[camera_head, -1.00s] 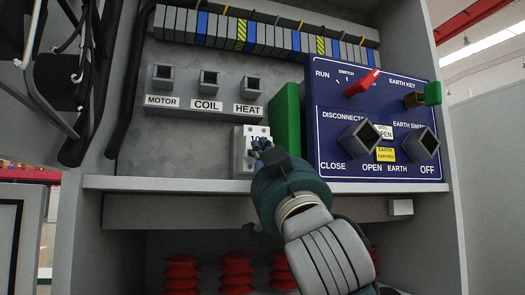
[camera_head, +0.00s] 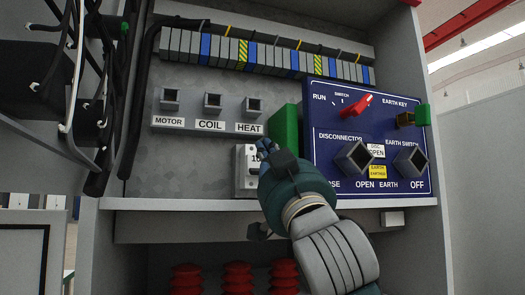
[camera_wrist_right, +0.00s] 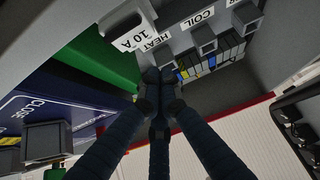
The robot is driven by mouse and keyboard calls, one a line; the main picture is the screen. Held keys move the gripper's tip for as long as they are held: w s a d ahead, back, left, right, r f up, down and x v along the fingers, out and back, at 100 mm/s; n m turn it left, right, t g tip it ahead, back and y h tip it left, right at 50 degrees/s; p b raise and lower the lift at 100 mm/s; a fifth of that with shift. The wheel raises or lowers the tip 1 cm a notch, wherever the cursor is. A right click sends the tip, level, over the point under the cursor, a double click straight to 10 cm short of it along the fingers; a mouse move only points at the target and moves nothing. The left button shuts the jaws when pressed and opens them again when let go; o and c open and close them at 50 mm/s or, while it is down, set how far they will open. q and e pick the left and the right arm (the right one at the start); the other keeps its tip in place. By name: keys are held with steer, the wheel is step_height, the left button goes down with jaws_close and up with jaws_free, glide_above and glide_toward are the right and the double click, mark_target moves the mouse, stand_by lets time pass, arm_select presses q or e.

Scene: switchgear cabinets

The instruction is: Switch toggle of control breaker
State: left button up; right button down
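The control breaker (camera_head: 246,172) is a small light-grey block below the HEAT label, left of a green block. Its face is partly covered by my right gripper (camera_head: 266,147), whose fingertips are at its upper right. In the right wrist view the breaker (camera_wrist_right: 133,38) shows a "10 A" label and a white handle-like part at the top. There my right gripper (camera_wrist_right: 159,82) has its dark fingers brought together at the tips, with nothing visible between them. I cannot tell whether the fingertips touch the breaker; the toggle's position is not clear. My left gripper is not in view.
The green block (camera_head: 286,131) stands close to the right of the fingers. A blue panel (camera_head: 325,130) carries a red switch (camera_head: 357,106) and square knobs. MOTOR, COIL and HEAT switches (camera_head: 212,105) sit above. A shelf edge (camera_head: 180,204) runs below. Cables hang at left.

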arm_select(q)
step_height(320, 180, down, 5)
steer(key=b, duration=0.3)
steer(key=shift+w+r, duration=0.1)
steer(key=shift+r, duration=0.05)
arm_select(e)
step_height(320, 180, down, 9)
steer(key=s+d, duration=0.1)
steer(key=s, duration=0.1)
steer(key=shift+s+d+r, duration=0.1)
steer(key=shift+s, duration=0.05)
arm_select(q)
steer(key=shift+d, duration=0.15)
